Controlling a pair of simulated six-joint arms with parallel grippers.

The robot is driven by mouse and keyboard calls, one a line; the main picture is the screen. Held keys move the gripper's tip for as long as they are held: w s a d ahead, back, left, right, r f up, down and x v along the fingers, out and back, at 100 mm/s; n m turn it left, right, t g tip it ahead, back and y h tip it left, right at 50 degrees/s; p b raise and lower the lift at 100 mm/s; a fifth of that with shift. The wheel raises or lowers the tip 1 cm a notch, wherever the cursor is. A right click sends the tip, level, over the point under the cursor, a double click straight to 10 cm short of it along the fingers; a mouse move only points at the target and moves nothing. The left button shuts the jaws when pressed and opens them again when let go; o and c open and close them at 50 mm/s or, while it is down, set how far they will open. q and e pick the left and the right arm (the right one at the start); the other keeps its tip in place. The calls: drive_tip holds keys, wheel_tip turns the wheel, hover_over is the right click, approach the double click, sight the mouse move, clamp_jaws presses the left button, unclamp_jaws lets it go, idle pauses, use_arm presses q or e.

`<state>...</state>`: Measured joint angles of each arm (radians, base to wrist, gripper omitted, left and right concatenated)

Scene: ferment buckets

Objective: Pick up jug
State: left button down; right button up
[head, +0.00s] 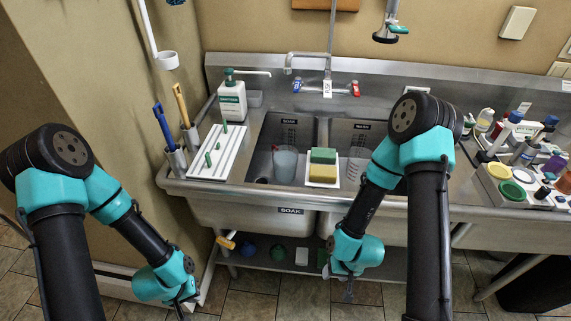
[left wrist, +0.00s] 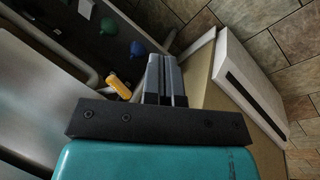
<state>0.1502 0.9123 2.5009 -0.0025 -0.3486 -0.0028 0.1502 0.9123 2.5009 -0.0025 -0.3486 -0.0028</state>
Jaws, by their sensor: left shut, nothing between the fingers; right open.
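A translucent, bluish cup-like vessel (head: 285,163) stands in the left sink basin in the head view. A clear vessel with markings (head: 355,165) stands in the right basin, partly hidden by my right arm. I cannot tell which one is the jug. My left gripper (head: 182,305) is low in front of the sink's left end, far from both vessels. It also shows in the left wrist view (left wrist: 165,75), with its fingers together and nothing between them. My right gripper (head: 349,291) is open and empty, low in front of the sink and below its rim.
A tray with green and yellow sponges (head: 323,168) sits between the basins. A white pump bottle (head: 232,97) and a white rack (head: 219,153) stand at the left. The right counter is crowded with bottles and lids (head: 511,190). The sink's front rim (head: 250,190) is raised.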

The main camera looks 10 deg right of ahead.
use_arm(q)
drive_tip(key=c, duration=0.9)
unclamp_jaws()
